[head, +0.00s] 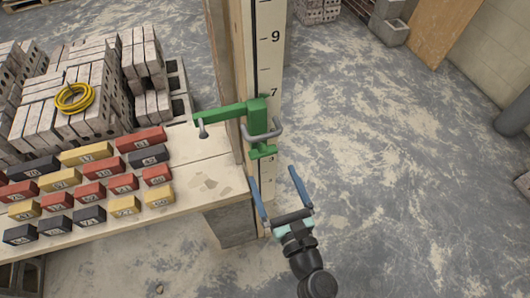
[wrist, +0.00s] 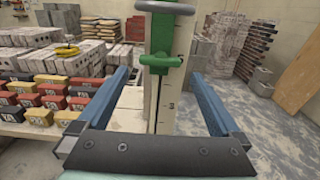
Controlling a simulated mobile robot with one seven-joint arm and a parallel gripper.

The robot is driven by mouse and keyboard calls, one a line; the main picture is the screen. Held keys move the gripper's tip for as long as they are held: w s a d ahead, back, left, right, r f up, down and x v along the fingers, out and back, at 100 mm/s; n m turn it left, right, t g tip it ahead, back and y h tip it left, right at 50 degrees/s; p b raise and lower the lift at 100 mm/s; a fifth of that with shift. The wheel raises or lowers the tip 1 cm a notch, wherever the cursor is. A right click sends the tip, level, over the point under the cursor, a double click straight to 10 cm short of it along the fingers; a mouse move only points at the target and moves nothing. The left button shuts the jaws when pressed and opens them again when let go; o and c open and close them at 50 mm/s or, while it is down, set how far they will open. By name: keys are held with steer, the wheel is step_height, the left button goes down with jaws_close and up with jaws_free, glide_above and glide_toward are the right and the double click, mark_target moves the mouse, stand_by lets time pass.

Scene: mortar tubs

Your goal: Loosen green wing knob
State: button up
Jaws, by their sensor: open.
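The green wing knob (head: 263,151) sits low on a green clamp (head: 257,116) on an upright wooden post with a numbered scale (head: 268,60). In the wrist view the knob (wrist: 160,61) shows as a wide green bar ahead, near the middle, with the clamp body above it. A grey bar handle (head: 277,131) is on the clamp above the knob; it also shows at the top of the wrist view (wrist: 166,6). My gripper (head: 272,174) is open and empty, just short of the knob. Its two blue fingers (wrist: 160,72) point forward, one each side of the post, touching nothing visible.
A bench (head: 205,180) left of the post holds rows of numbered red, yellow and dark blocks (head: 93,192). Behind them stand brick stacks (head: 90,95) with a yellow coil (head: 74,98). The clamp's green arm reaches left over the bench. The floor (head: 400,180) right of the post is clear.

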mark_target(265, 156)
steer(key=x, duration=0.7)
steer(key=shift+d, duration=0.1)
steer(key=c, duration=1.1)
